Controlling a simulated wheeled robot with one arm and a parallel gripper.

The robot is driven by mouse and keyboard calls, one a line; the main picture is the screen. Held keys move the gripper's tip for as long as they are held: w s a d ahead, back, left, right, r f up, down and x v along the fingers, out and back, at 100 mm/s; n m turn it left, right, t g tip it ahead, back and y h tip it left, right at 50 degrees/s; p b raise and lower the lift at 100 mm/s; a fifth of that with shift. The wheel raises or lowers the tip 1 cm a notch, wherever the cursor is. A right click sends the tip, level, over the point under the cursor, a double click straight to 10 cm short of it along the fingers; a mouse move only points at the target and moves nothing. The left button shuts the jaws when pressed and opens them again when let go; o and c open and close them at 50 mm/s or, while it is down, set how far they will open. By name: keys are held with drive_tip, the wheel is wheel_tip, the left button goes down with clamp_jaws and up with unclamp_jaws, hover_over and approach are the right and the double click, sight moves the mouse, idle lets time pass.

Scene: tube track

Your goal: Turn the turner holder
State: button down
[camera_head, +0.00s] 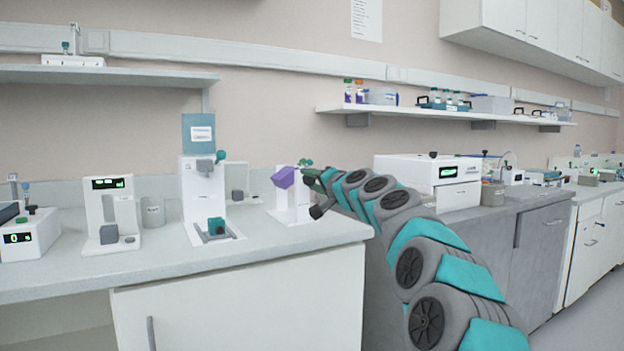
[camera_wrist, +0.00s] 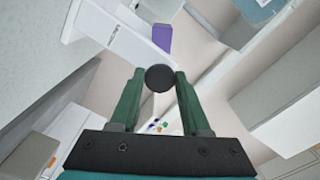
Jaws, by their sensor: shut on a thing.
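A white upright device (camera_head: 292,207) with a purple block (camera_head: 284,178) on its front stands near the right end of the left counter. I take it for the turner holder. The purple block (camera_wrist: 161,38) and the white body (camera_wrist: 112,22) also show in the wrist view. My gripper (camera_wrist: 160,82) has its two green fingers on either side of a dark round knob (camera_wrist: 159,77) and is shut on it. In the head view my gripper (camera_head: 311,175) is at the device's right side, and the knob cannot be made out there. How far the knob is turned cannot be told.
Left of the device stand a taller white device (camera_head: 202,190), a glass beaker (camera_head: 153,211) and a white unit with a green display (camera_head: 108,205). A wide white instrument (camera_head: 425,176) sits on the counter to the right. A shelf (camera_head: 440,112) runs above.

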drive_tip(key=shift+d+m+p, duration=0.1)
drive_tip(key=shift+m+p, duration=0.25)
drive_tip(key=shift+m, duration=4.25)
drive_tip(key=shift+w+f+m, duration=0.1)
drive_tip(key=shift+m, duration=2.2)
drive_tip(key=shift+f+m, duration=0.1)
drive_tip(key=shift+m, duration=2.2)
drive_tip(key=c, duration=0.7)
unclamp_jaws()
drive_tip(key=o, duration=0.3)
drive_tip(key=shift+o, duration=0.2)
